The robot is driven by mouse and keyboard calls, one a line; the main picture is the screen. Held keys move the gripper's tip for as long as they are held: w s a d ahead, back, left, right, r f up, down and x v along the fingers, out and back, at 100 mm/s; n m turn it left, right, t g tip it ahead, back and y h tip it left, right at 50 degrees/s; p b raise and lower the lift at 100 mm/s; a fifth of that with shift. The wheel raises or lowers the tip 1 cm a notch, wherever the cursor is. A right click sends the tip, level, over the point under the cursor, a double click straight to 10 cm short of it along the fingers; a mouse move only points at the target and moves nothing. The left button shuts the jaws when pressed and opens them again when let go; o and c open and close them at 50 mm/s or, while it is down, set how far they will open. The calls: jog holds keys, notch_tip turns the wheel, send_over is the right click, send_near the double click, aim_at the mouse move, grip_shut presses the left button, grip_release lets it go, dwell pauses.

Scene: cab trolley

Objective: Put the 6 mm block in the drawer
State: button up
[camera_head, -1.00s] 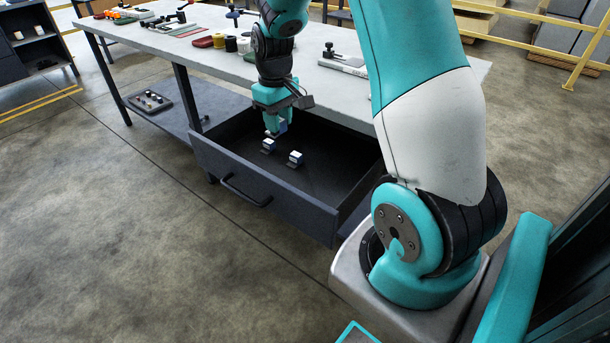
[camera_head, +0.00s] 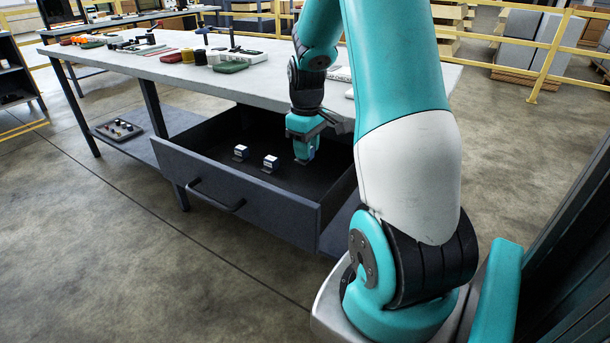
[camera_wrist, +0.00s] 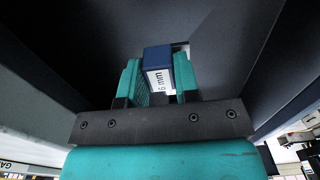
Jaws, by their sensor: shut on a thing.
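The 6 mm block (camera_wrist: 159,68) is blue with a white label reading "6 mm", seen in the wrist view between the teal fingers of my gripper (camera_wrist: 158,85). My gripper (camera_head: 303,155) is shut on it, low inside the open drawer (camera_head: 245,195). In the head view the block shows only as a small blue patch beside the fingers. I cannot tell whether it touches the drawer floor.
The drawer hangs under a grey workbench (camera_head: 190,72); its top edge lies close behind my arm. Tools and parts, including a green case (camera_head: 231,67), lie on the bench. A lower shelf holds a small tray (camera_head: 118,130). The drawer's right front floor is free.

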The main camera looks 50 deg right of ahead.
aim_at(306, 181)
jog(key=shift+f+b, duration=0.55)
jog(key=shift+f, duration=2.85)
jog(key=shift+f, duration=0.2)
jog(key=o, duration=1)
jog(key=shift+c, duration=0.2)
jog(key=shift+r, duration=0.15)
